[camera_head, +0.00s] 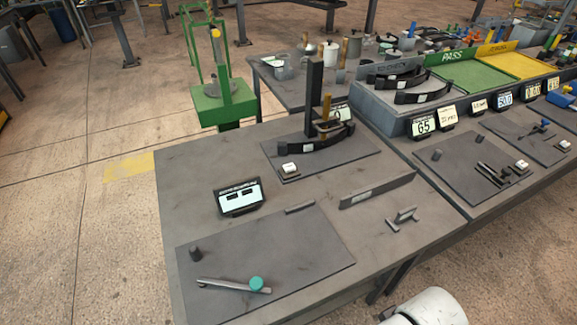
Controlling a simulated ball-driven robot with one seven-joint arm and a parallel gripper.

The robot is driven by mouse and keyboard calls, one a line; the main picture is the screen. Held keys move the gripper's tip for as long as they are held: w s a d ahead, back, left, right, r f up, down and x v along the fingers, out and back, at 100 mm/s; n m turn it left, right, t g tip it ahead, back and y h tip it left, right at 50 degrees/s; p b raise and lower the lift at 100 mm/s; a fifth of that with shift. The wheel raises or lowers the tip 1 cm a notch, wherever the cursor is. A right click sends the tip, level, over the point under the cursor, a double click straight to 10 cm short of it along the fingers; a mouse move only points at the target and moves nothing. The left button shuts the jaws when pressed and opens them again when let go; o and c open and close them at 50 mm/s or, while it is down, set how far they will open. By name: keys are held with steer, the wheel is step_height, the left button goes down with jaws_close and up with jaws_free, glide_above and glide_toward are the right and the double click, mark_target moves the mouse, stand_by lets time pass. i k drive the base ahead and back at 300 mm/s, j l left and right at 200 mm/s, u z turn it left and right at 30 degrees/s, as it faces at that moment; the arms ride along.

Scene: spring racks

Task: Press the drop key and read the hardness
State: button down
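A small white key (288,168) sits at the front left of a dark plate (352,157) on the near grey table; its label is too small to read. On that plate stands a tester with a black upright column (314,90) and an orange-brown rod (326,112). A black curved leaf spring (318,143) lies at its foot. A small display (337,113) stands behind the tester, partly hidden by it. Another display (240,198) with a pale screen stands at the table's left; its figures cannot be read. My gripper is not in view.
A dark plate (300,265) at the front holds a lever with a teal knob (257,284) and a short post. A low upright bar (377,190) and a small metal piece (402,218) lie right of it.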

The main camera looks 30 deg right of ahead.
mark_target(288, 167)
steer(key=i+j+u, duration=0.15)
steer(key=j+u, duration=0.15)
steer(key=i+j+u, duration=0.4)
steer(key=j+u, duration=0.15)
steer(key=i+j+z, duration=0.2)
steer(key=j, duration=0.35)
steer(key=i+j+z, duration=0.25)
steer(key=j+z, duration=0.65)
steer(key=j, duration=0.2)
steer(key=i, duration=0.05)
